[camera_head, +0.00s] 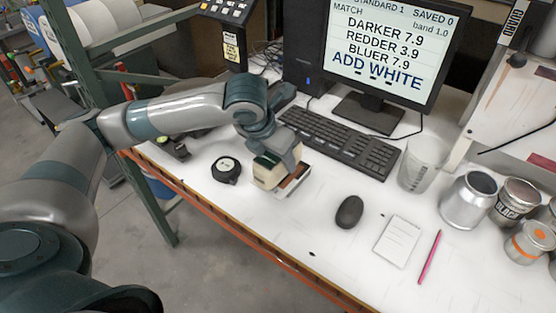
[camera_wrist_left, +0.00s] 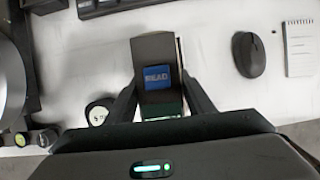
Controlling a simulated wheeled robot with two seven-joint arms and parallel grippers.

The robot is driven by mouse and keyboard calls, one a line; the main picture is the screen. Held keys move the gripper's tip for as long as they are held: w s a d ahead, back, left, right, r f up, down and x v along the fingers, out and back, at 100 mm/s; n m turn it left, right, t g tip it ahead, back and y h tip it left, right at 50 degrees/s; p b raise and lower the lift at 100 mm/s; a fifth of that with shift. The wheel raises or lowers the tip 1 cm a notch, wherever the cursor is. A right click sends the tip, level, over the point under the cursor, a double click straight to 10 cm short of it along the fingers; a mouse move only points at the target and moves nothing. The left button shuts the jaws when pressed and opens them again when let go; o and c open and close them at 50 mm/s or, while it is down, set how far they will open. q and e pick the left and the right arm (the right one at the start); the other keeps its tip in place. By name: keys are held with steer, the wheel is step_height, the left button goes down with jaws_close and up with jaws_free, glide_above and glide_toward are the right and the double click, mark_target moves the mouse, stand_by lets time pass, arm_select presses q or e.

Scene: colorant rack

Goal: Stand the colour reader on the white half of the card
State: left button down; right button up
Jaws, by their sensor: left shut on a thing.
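The colour reader (camera_head: 266,172) is a pale boxy device under my left gripper (camera_head: 277,158) on the white bench. In the left wrist view the reader (camera_wrist_left: 153,48) looks dark, with a blue READ label facing the camera, and stands between the two fingers of my left gripper (camera_wrist_left: 157,100), which is shut on it. A card (camera_head: 293,187) with a pale edge and a dark reddish-brown part shows just right of the reader; the rest is hidden. I cannot tell which half is under the reader, or whether it touches. My right gripper is not in view.
A black tape measure (camera_head: 227,169) lies left of the reader, close to the bench's orange front edge. A keyboard (camera_head: 340,140) is behind, a mouse (camera_head: 348,212) and notepad (camera_head: 398,241) to the right. Cans (camera_head: 469,200) and a clear cup (camera_head: 424,164) stand farther right.

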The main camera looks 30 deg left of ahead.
arm_select(q)
steer(key=shift+f, duration=0.7)
steer(key=shift+f, duration=0.1)
steer(key=c, duration=0.8)
jaws_free()
steer(key=shift+c, duration=0.2)
steer(key=b+v, duration=0.1)
steer(key=v, duration=1.1)
